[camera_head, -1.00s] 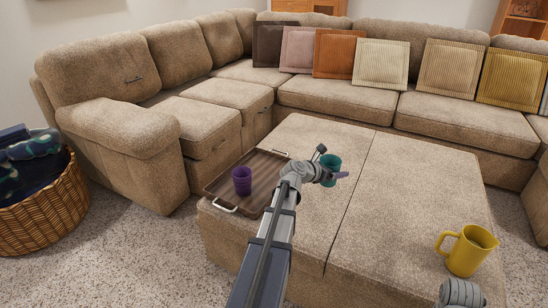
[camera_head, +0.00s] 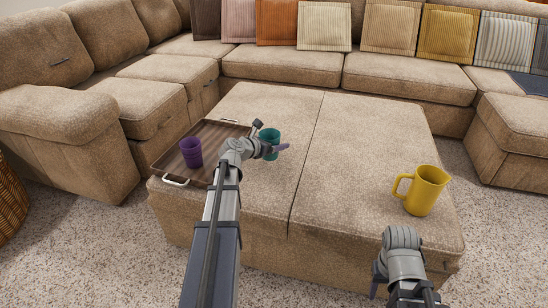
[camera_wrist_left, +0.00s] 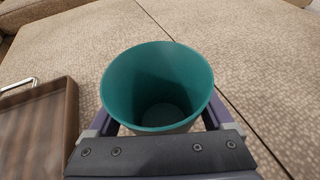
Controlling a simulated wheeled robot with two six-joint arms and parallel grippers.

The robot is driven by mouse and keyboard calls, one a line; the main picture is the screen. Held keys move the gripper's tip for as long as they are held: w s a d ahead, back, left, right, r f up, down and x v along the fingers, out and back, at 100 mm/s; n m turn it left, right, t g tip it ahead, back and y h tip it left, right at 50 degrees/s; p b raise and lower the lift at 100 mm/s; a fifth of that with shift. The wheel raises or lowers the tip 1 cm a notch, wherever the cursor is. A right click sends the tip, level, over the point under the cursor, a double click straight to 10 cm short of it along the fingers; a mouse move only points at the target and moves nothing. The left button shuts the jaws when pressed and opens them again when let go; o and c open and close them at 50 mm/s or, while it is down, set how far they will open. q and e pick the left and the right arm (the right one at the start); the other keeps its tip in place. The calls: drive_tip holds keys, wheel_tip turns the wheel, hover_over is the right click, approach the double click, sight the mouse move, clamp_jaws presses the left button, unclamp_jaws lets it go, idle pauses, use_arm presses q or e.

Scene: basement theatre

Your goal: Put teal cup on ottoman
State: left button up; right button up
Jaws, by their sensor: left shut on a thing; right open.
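The teal cup (camera_head: 269,139) is upright over the left half of the beige ottoman (camera_head: 362,140), just right of the tray. I cannot tell whether its base touches the ottoman. My left gripper (camera_head: 277,150) is shut on the cup, with a finger on each side. In the left wrist view the teal cup (camera_wrist_left: 157,85) shows its open, empty inside, and its lower part is hidden. My right gripper (camera_head: 382,280) is low at the front right, open, beyond the ottoman's front edge, partly hidden by its wrist.
A brown tray (camera_head: 222,134) holding a purple cup (camera_head: 191,152) lies on the ottoman's left side. A yellow mug (camera_head: 426,190) stands at its right front. The ottoman's middle and back are clear. A sectional sofa (camera_head: 290,68) with several pillows wraps behind and left.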

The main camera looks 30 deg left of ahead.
use_arm(q)
wheel_tip(320, 180, down, 4)
drive_tip(key=b, duration=0.3)
drive_tip(key=shift+r+b, duration=0.15)
drive_tip(key=shift+b, duration=0.15)
drive_tip(key=shift+f, duration=0.25)
drive_tip(key=o, duration=1.1)
drive_tip(key=shift+r, duration=0.1)
drive_tip(key=shift+r, duration=0.1)
